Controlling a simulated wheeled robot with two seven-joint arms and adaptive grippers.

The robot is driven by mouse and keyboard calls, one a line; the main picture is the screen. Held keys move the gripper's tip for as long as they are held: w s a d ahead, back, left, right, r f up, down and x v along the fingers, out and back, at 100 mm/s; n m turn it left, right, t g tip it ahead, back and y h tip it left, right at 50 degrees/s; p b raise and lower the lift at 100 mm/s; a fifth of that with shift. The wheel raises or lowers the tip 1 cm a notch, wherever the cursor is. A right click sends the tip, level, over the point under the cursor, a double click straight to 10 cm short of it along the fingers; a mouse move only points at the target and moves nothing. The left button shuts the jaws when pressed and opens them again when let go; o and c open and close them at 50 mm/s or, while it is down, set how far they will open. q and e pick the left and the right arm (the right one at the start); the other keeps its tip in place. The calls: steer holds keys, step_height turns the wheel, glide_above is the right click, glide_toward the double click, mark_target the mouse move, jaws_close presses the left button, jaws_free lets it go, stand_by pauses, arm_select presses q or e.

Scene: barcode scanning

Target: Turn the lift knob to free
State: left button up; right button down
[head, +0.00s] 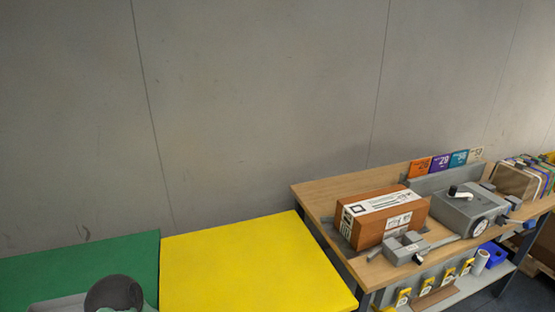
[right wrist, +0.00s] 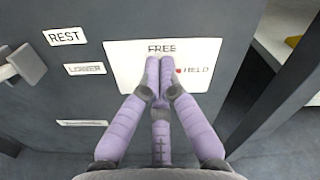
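In the right wrist view a white plate (right wrist: 125,60) on a dark grey panel carries the word FREE (right wrist: 161,48) at its top and HELD (right wrist: 196,71) at its right, with a small red mark beside HELD. The lift knob itself is not visible; my fingers cover the middle of the plate. My right gripper (right wrist: 160,72) has purple fingers, and its two upper fingertips lie together in front of the plate, just below FREE. I cannot see whether the knob is between them. My left gripper is not in view.
Labels REST (right wrist: 65,36) and LOWER (right wrist: 85,69) are left of the plate, with a grey handle (right wrist: 22,65) at the left edge. In the head view a wooden bench (head: 318,193) holds a brown box (head: 411,214) and a grey device (head: 466,208). Yellow (head: 250,265) and green (head: 80,265) surfaces lie left.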

steer(key=shift+f, duration=0.45)
stand_by(0.7)
steer(key=shift+s+a+f, duration=0.1)
steer(key=shift+s+a, duration=0.05)
steer(key=shift+a, duration=0.1)
steer(key=shift+s+a+f, duration=0.1)
steer(key=shift+a+f, duration=0.1)
steer(key=shift+a, duration=0.15)
steer(key=shift+f, duration=0.1)
stand_by(0.3)
steer(key=shift+a, duration=0.15)
steer(key=v, duration=0.6)
steer(key=shift+a+r+p, duration=0.25)
steer(key=shift+p, duration=0.2)
stand_by(0.3)
steer(key=shift+s, duration=0.1)
